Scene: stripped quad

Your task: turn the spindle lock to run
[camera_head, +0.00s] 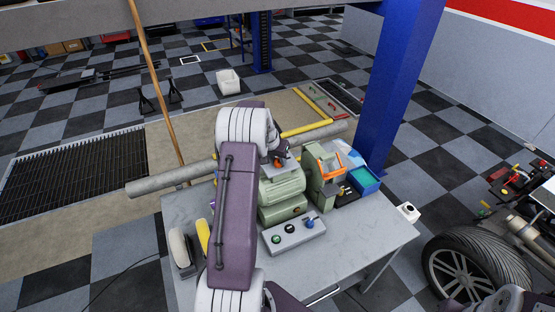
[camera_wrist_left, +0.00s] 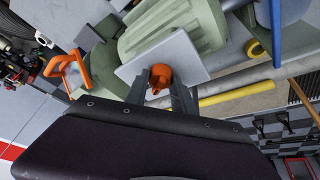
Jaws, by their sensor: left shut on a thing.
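The spindle lock is an orange knob (camera_wrist_left: 161,76) on a pale grey plate (camera_wrist_left: 187,58), which sits against the green machine (camera_wrist_left: 150,25) in the left wrist view. My left gripper (camera_wrist_left: 160,86) has a dark finger on either side of the knob and is shut on it. In the head view the knob (camera_head: 280,162) shows as a small orange patch behind the machine's green housing (camera_head: 282,186), partly hidden by my left wrist. The plate's markings and the knob's exact setting cannot be read. My right gripper is out of both views.
A control box (camera_head: 293,236) with buttons and a blue knob stands in front of the machine on the grey table (camera_head: 365,238). An orange handle (camera_head: 329,172) and a blue bin (camera_head: 364,181) are at its right. A long grey bar (camera_head: 170,180) extends left behind the table.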

